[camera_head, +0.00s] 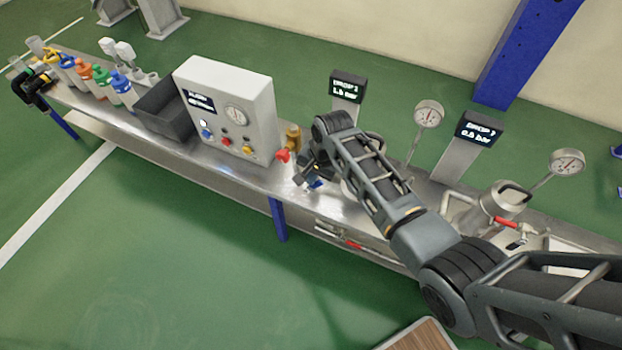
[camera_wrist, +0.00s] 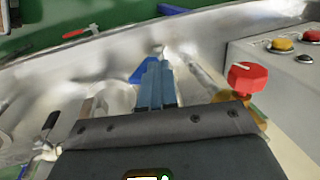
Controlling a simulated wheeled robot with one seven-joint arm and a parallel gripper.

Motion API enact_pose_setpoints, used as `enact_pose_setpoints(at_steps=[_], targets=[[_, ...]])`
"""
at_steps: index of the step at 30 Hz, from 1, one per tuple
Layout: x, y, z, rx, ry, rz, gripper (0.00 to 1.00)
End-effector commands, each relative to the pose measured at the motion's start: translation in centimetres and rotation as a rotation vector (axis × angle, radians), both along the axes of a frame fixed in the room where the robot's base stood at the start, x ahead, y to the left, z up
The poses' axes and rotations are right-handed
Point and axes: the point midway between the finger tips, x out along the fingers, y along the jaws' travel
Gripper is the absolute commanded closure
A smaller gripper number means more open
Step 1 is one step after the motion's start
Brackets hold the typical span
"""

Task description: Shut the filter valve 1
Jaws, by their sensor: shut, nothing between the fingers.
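My gripper (camera_head: 315,183) is low over the steel bench, shut and empty, with its blue fingers (camera_wrist: 156,80) together in the wrist view. A red-handled valve (camera_head: 352,243) sits low at the bench's front edge, below the first drop display (camera_head: 347,86); a small red handle also shows at the upper left of the wrist view (camera_wrist: 76,33). A red knob on a brass fitting (camera_head: 283,156) stands left of my gripper, apart from it; in the wrist view the knob (camera_wrist: 247,77) is right of the fingers. No label shows which is filter valve 1. My arm partly hides the first filter.
A white control box (camera_head: 222,80) with gauge and buttons stands left of my gripper. A grey bin (camera_head: 165,108) and several bottles are farther left. The second filter vessel (camera_head: 503,200), with another red-handled valve (camera_head: 506,222), is at right. Green floor is open in front.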

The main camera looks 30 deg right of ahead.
Motion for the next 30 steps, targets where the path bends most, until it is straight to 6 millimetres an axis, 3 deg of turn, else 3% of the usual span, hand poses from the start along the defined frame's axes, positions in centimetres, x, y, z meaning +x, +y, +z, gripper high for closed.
enact_pose_setpoints(at_steps=[9, 30], targets=[[-1.5, -1.1, -0.6, 0.128, -0.173, -0.001, 1.0], [-2.1, -1.6, -1.0, 0.123, -0.168, 0.001, 1.0]])
